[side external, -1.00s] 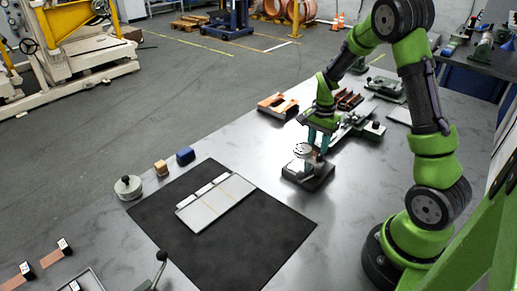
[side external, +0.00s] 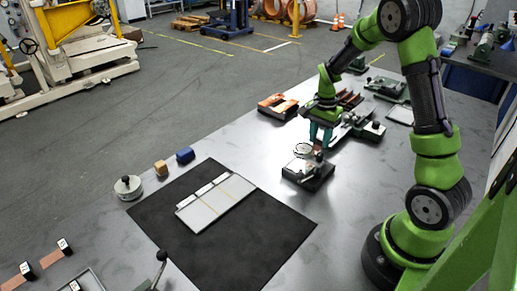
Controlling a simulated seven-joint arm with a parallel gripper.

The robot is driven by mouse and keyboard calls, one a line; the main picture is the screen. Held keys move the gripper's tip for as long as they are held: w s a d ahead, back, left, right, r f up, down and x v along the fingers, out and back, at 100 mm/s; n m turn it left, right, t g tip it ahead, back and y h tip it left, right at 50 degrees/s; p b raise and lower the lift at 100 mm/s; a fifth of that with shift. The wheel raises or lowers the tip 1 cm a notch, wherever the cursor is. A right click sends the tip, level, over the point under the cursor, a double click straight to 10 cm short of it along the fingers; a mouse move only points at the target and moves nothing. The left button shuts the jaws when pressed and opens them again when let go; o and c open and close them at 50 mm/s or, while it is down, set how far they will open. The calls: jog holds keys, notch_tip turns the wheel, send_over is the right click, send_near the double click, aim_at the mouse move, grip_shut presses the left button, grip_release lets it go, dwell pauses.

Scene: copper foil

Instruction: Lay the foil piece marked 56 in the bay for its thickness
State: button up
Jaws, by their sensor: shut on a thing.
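My gripper (side external: 320,145) is shut just behind and right of the dial gauge (side external: 304,151) on its dark base. A small reddish piece (side external: 318,156) shows at its fingertips, probably a copper foil piece; no number can be read on it. The pale board with several bays (side external: 217,205) lies on the black mat, with white labels along its upper left edge. The bays look empty; the label writing is too small to read. Other copper pieces with white tags, one (side external: 57,254) and another (side external: 20,277), lie at the lower left.
A round metal weight (side external: 128,188), a tan block (side external: 160,168) and a blue block (side external: 185,155) stand beyond the black mat (side external: 270,236). A copper-coloured stack (side external: 278,106) and green-grey fixtures (side external: 362,128) stand behind the gauge. A tray and a knobbed lever are at the front left.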

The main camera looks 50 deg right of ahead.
jog(key=shift+r, duration=2.45)
jog(key=shift+r, duration=0.1)
jog(key=shift+r, duration=0.35)
notch_tip(320, 180, up, 4)
jog(key=m, duration=1.8)
send_over(205, 218)
notch_tip(205, 218, down, 12)
jog(key=shift+r, duration=0.15)
